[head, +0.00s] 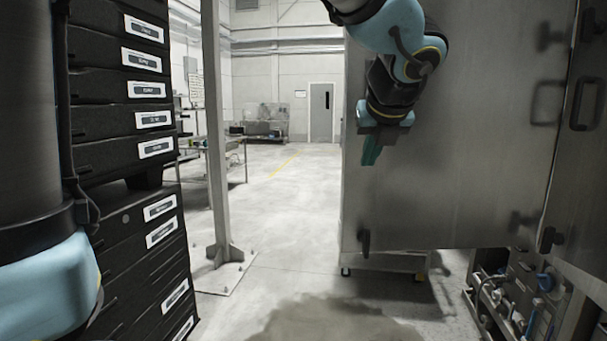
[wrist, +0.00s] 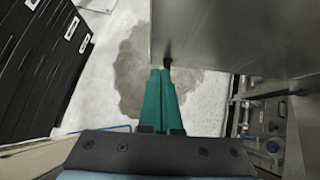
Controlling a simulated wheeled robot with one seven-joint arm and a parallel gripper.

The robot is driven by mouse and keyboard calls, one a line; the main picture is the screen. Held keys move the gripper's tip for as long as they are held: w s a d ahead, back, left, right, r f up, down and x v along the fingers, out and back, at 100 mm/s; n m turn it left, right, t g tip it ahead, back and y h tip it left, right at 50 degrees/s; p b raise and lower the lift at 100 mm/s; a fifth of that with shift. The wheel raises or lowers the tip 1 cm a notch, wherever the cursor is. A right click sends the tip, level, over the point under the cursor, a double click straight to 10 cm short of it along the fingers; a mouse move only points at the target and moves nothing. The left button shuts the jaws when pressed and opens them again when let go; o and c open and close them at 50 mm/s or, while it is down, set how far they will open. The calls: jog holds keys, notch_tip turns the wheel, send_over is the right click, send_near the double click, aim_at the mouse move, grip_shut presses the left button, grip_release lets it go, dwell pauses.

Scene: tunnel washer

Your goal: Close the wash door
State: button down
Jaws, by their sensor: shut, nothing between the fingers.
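The wash door (head: 460,150) is a large grey metal panel that stands swung open on the right in the head view. Its hinge side is at the right, near the washer body (head: 585,130). A black latch (head: 365,242) sits low on its free left edge. In the wrist view the door (wrist: 220,40) fills the upper right. My gripper (head: 371,152) has green fingers, shut with nothing between them. It is in front of the door near its left edge; I cannot tell if it touches. The fingers also show in the wrist view (wrist: 160,85), pointing towards the door's edge.
Black labelled crates (head: 125,110) are stacked on the left. A grey post (head: 215,130) with a floor plate stands beside them. Pipes and valves (head: 515,300) sit low at the right. A wet patch (head: 335,320) lies on the floor. The middle floor is open.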

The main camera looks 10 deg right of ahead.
send_near(352, 184)
notch_tip(352, 184, down, 4)
jog(key=w+p, duration=0.2)
jog(key=w, duration=0.1)
jog(key=shift+d+f, duration=0.1)
jog(key=shift+d, duration=0.25)
jog(key=shift+w+d+f, duration=0.1)
jog(key=shift+w+d, duration=0.05)
jog(key=shift+w, duration=0.3)
